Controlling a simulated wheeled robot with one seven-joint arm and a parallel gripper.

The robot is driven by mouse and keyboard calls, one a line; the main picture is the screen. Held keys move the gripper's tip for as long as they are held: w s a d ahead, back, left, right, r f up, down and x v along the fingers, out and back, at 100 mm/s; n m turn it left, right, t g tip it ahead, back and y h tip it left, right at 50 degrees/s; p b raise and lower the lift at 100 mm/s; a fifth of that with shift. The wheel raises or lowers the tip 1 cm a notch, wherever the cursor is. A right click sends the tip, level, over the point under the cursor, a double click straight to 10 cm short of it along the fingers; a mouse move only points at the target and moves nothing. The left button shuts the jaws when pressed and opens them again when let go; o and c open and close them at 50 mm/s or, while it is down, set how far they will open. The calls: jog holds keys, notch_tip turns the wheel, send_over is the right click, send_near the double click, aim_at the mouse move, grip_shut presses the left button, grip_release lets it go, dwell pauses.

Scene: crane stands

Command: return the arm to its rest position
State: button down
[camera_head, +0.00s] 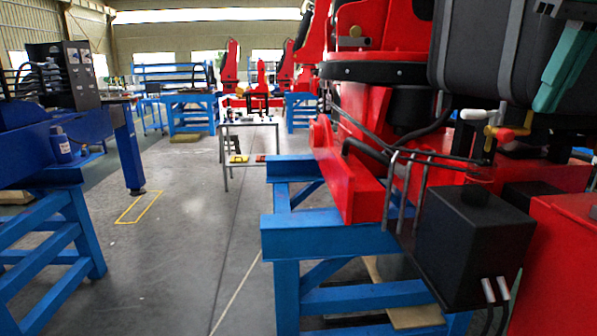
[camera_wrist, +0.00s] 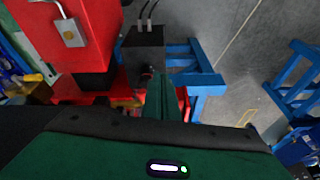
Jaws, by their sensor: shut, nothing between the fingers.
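My gripper (camera_head: 548,102) shows at the upper right of the head view, with its teal fingers pointing down and a large dark part of my arm beside it. In the wrist view, the gripper (camera_wrist: 160,76) points away from the camera. Its fingers are together with nothing held. The gripper appears in front of the red crane (camera_head: 350,165), which rests on a blue stand (camera_head: 320,236). The gap between gripper and crane cannot be judged. Most of my arm is outside the views.
A black box (camera_head: 470,245) with cables hangs at the crane's near side; a red box (camera_head: 565,265) stands to its right. Another blue stand (camera_head: 50,235) is at left. A small table (camera_head: 250,122) stands farther back. The grey floor (camera_head: 185,235) between the stands is clear.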

jog(key=s+d+f+m+g, duration=0.1)
jog(key=s+f, duration=0.1)
jog(key=f, duration=0.9)
jog(key=s+d+f+m+g, duration=0.1)
jog(key=f+m, duration=0.1)
jog(key=f, duration=0.8)
jog(key=s+f+m, duration=0.1)
jog(key=s+f, duration=0.4)
jog(key=f, duration=0.4)
jog(key=s+f+g, duration=0.1)
jog(key=s+f, duration=0.4)
jog(key=f, duration=0.4)
jog(key=shift+s+a+f+m, duration=0.2)
jog(key=shift+s+a+m, duration=0.05)
jog(key=shift+s+m, duration=0.15)
jog(key=shift+w+f+g, duration=0.2)
jog(key=shift+w+g, duration=0.1)
jog(key=shift+w, duration=0.35)
